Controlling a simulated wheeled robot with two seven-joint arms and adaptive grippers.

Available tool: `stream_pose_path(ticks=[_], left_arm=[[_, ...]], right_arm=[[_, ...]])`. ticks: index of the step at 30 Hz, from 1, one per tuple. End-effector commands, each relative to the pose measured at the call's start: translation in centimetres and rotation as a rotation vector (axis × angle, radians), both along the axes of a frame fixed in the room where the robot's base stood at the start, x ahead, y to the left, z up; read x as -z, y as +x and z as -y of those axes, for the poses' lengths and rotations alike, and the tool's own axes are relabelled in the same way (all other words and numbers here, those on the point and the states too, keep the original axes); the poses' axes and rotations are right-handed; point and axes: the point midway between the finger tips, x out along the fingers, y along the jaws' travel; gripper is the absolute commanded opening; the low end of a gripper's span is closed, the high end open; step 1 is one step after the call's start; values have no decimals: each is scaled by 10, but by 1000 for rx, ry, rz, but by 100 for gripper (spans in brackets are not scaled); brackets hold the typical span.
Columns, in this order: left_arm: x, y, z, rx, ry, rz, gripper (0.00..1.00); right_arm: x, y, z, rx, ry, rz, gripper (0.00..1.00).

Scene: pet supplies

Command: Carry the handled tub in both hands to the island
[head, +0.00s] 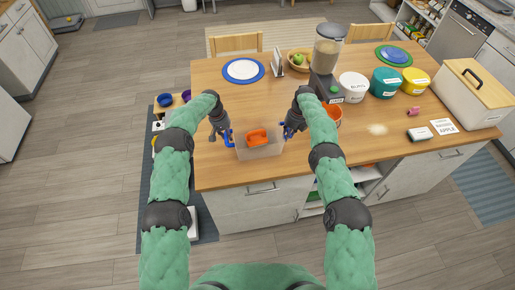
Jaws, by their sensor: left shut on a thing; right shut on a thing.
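The handled tub (262,151) is a small pale, see-through box near the front edge of the wooden island (214,177). An orange object (257,137) lies inside it. My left gripper (230,141) is shut on the tub's left side, where a blue handle shows. My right gripper (286,131) is shut on its right side, where a bit of blue also shows. The tub looks level. Whether its bottom touches the island top cannot be told from this view.
An orange-red bowl (332,117) stands just right of my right gripper. Behind are a blue-rimmed plate (243,70), a fruit bowl (299,59) and a food dispenser (326,55). Several labelled canisters (353,87) and a lidded bin (462,97) stand to the right. The island's left part is clear.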

Motion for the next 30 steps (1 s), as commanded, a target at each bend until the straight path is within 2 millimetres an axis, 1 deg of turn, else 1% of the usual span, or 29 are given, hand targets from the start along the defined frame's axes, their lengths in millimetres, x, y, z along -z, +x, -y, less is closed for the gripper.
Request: stream_pose_path(ticks=[3,4,5,6,7,16,20,23,30], left_arm=[[7,-1,1,4,0,-2,0],[8,-2,1,4,0,-4,30],[7,-2,1,4,0,-4,39],[7,-2,1,4,0,-4,50],[6,-1,1,3,0,-4,51],[5,0,0,1,0,-1,51],[-2,0,-1,1,0,0,51],[-16,0,-4,0,0,2,51],[-62,-2,-13,1,0,1,51]], right_arm=[[5,2,0,4,1,5,0],[6,1,0,4,1,4,30],[5,1,0,4,1,3,39],[4,1,0,3,1,3,50],[4,1,0,3,1,3,51],[5,0,0,1,0,1,51],[5,0,0,0,0,1,51],[5,0,0,0,0,0,51],[5,0,0,0,0,0,51]])
